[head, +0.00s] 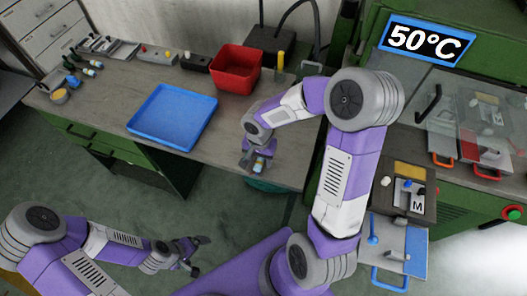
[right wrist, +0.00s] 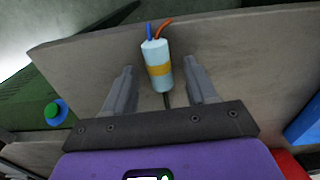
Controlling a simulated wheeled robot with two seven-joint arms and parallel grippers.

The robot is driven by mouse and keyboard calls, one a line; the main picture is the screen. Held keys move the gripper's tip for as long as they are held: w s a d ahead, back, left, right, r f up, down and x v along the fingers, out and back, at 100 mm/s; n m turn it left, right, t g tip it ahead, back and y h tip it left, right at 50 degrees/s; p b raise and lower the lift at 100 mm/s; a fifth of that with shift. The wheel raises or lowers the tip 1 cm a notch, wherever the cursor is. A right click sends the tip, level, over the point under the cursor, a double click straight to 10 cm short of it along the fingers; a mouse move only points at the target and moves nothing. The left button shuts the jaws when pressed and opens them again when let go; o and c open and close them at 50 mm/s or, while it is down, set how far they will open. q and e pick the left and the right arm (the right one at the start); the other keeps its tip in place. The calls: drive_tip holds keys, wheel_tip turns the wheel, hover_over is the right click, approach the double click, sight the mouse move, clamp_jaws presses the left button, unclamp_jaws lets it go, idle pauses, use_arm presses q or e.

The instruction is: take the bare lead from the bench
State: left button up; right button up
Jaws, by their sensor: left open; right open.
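A lead (right wrist: 157,66) with a pale cylindrical body, a yellow band, blue and orange wire ends and a dark cable shows in the right wrist view. It lies between the fingers of my right gripper (right wrist: 159,78), with a visible gap on each side. In the head view my right gripper (head: 258,163) is over the front edge of the bench (head: 215,165), pointing down. The lead's small pale and yellow end (head: 259,166) shows at its fingertips. Whether the lead touches the bench is unclear. My left gripper (head: 199,256) is open and empty, over the floor.
A blue tray (head: 172,117) and a red bin (head: 235,70) stand on the bench. Several small leads (head: 85,66) lie at its far left. A teal bin (head: 265,186) is below the bench edge. A green machine with a 50°C sign (head: 427,40) stands right.

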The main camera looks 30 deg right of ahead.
drive_tip(key=shift+c, duration=0.3)
clamp_jaws()
